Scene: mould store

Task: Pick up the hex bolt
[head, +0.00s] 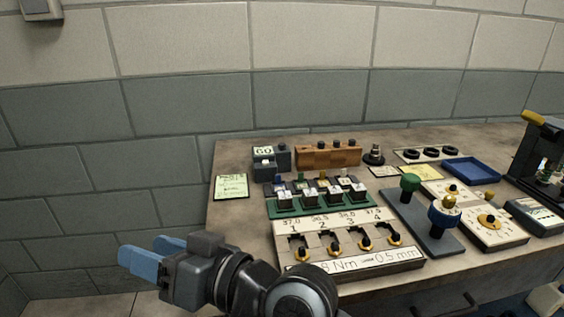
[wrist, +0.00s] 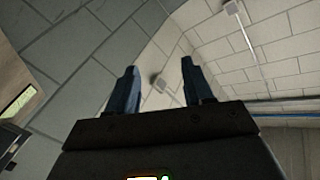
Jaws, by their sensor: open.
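My gripper (head: 140,251) is at the lower left of the head view, off the bench's left side, with its blue fingers apart and nothing between them. I cannot make out the hex bolt for certain. The wrist view shows no bolt.
The bench (head: 232,234) carries a numbered board (head: 405,262) with several yellow-ringed slots, a green rack (head: 285,209), a wooden block (head: 299,155), a blue tray (head: 472,171) and a dark plate (head: 405,215) with upright knobs. A black device (head: 528,150) stands far right.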

